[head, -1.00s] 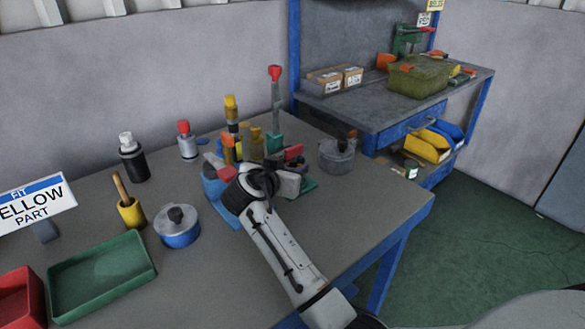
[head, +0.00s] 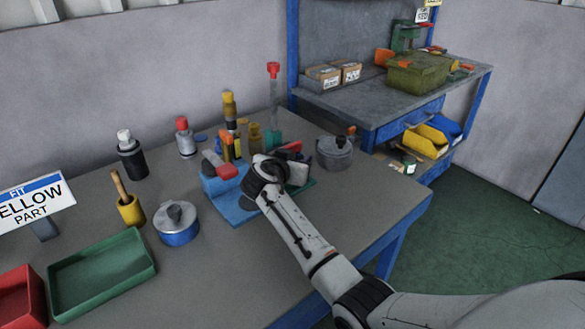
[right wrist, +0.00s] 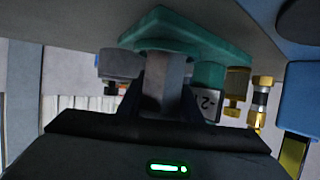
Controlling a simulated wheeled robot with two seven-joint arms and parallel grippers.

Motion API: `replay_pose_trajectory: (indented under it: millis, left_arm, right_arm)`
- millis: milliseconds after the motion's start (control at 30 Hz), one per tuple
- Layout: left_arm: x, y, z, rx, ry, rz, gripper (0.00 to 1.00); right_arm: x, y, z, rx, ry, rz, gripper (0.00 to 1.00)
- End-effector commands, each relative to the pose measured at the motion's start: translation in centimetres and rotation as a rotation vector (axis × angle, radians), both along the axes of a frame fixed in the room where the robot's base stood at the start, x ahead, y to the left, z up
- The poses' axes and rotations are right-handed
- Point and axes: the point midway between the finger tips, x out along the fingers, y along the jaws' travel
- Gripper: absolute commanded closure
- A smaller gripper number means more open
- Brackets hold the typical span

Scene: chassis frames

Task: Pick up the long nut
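In the head view my right gripper (head: 285,172) is over the work table, between a blue fixture and a green fixture. Its fingertips are mostly hidden behind my own wrist. In the right wrist view a grey faceted piece (right wrist: 170,82), which looks like the long nut, stands between the dark fingers of the right gripper (right wrist: 172,92). The piece meets a green base (right wrist: 195,35) at the top of the picture. The fingers are close on both sides, but whether they press on it does not show clearly. My left gripper is not in view.
The blue fixture (head: 230,207) is left of the gripper, and a grey lidded pot (head: 335,154) is right of it. Yellow and red-topped parts stand behind. A blue pot (head: 177,228) and an empty green tray (head: 103,278) are at left. The front of the table is bare.

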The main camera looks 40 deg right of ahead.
Motion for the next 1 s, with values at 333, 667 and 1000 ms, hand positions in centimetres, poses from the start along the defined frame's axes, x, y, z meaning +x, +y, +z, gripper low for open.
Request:
replay_pose_trajectory:
  millis: [333, 667, 1000]
  left_arm:
    - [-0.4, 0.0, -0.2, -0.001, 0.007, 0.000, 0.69]
    - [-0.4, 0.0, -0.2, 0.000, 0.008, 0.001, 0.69]
    - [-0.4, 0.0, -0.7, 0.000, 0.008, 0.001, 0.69]
  right_arm:
    - [0.0, 0.0, 0.2, -0.001, -0.002, 0.001, 0.99]
    - [0.1, 0.1, 3.5, 0.000, -0.008, 0.000, 0.99]
    - [0.1, 0.1, 12.6, 0.001, -0.011, 0.000, 0.99]
